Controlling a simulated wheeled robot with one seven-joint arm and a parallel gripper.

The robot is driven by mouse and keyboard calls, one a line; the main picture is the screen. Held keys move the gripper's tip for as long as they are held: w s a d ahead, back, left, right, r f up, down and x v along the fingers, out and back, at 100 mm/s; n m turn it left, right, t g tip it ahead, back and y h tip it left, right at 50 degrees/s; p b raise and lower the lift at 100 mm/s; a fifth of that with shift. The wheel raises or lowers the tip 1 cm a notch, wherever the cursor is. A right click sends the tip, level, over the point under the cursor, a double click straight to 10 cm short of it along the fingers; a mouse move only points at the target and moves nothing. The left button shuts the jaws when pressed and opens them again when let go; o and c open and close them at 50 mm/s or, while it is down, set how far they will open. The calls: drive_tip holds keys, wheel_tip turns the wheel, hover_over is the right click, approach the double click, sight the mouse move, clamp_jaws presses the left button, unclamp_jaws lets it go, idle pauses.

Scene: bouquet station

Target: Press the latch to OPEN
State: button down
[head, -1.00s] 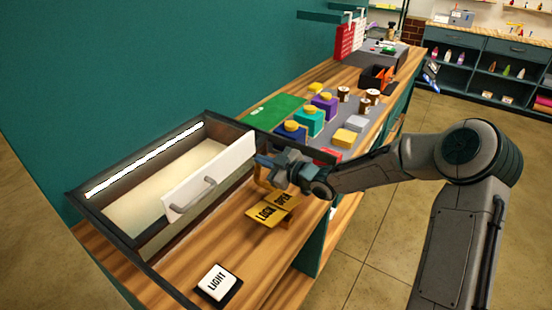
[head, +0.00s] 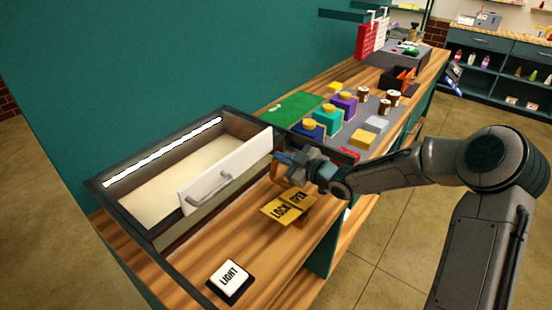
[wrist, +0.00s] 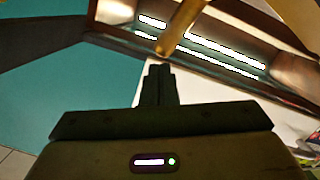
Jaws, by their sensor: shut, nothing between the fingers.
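The latch (head: 288,207) is a yellow rocker plate with its two halves marked LOCK and OPEN. It sits on the wooden counter to the right of the white-fronted box, with LOCK on the left half and OPEN on the right half. My gripper (head: 280,158) is above and behind the latch, beside the right end of the white front, apart from the plate. In the wrist view my gripper (wrist: 160,70) is shut and its fingers are empty. The latch lettering does not show in the wrist view.
The white front panel (head: 226,170) has a handle and stands before a lit, pale-floored box. A brown-orange bracket (head: 278,174) is just under my gripper. A LIGHT button (head: 230,280) is at the front. Coloured blocks stand on the grey mat behind my arm.

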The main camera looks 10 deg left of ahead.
drive_tip(key=r, duration=0.2)
drive_tip(key=s+r+p, duration=0.1)
drive_tip(key=shift+s+a+r+p, duration=0.1)
drive_tip(key=shift+r+p, duration=0.2)
drive_tip(key=shift+r, duration=0.1)
drive_tip(key=f+b+v, duration=0.1)
drive_tip(key=b+v, duration=0.1)
drive_tip(key=v, duration=0.8)
drive_tip(key=shift+r, duration=0.3)
